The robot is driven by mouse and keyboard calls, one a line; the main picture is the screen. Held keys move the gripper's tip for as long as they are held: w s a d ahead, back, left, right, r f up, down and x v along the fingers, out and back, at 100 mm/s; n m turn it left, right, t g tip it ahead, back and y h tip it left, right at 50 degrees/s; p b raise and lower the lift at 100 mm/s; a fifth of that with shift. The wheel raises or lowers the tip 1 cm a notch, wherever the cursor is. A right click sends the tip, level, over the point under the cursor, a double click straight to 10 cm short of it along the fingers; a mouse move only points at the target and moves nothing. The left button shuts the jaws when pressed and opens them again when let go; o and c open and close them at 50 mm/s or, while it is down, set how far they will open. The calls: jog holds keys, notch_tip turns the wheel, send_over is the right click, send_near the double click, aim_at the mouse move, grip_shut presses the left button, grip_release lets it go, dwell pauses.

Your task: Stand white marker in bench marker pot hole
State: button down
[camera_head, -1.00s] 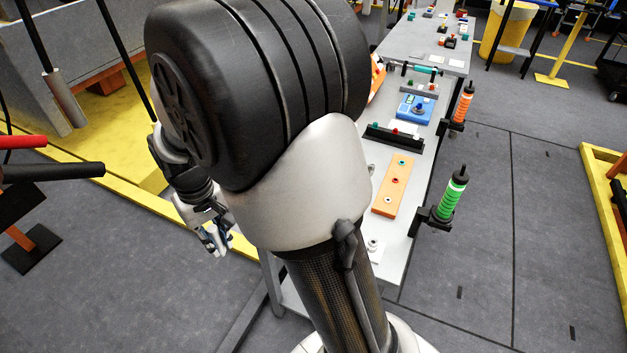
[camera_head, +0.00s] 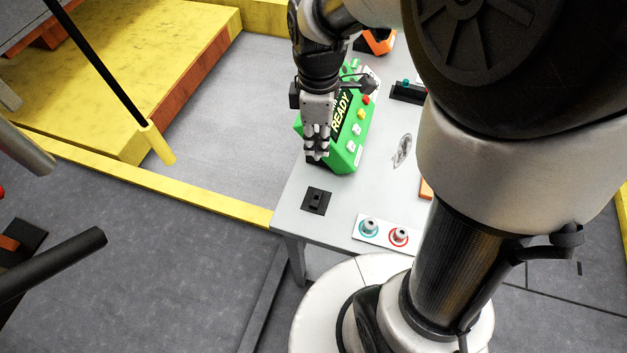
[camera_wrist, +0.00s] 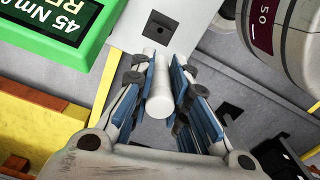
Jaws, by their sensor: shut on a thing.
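My gripper (camera_head: 317,152) is shut on the white marker (camera_wrist: 159,92), a plain white cylinder between the blue-padded fingers in the wrist view. In the head view I cannot make out the marker. The gripper is above the near end of the grey bench (camera_head: 285,215), in front of the green box. A black square fixture with a small hole (camera_head: 316,201) is on the bench, below the gripper in the picture. A black square with a hole also shows past the marker in the wrist view (camera_wrist: 160,25). Whether this is the marker pot I cannot tell. The marker appears apart from it.
The green box with a READY display (camera_head: 352,115) stands right beside the gripper. A white panel with two ringed knobs (camera_head: 384,232) lies at the bench's near edge. An orange object (camera_head: 378,41) is farther back. A yellow floor curb (camera_head: 190,197) runs at left.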

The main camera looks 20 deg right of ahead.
jog(key=shift+s, duration=0.1)
notch_tip(320, 180, down, 20)
jog(key=b, duration=0.6)
jog(key=shift+r, duration=0.25)
jog(key=shift+f+b, duration=0.1)
jog(key=shift+b, duration=0.2)
jog(key=shift+f, duration=0.2)
jog(key=c, duration=1.6)
grip_release()
jog(key=shift+o, duration=0.2)
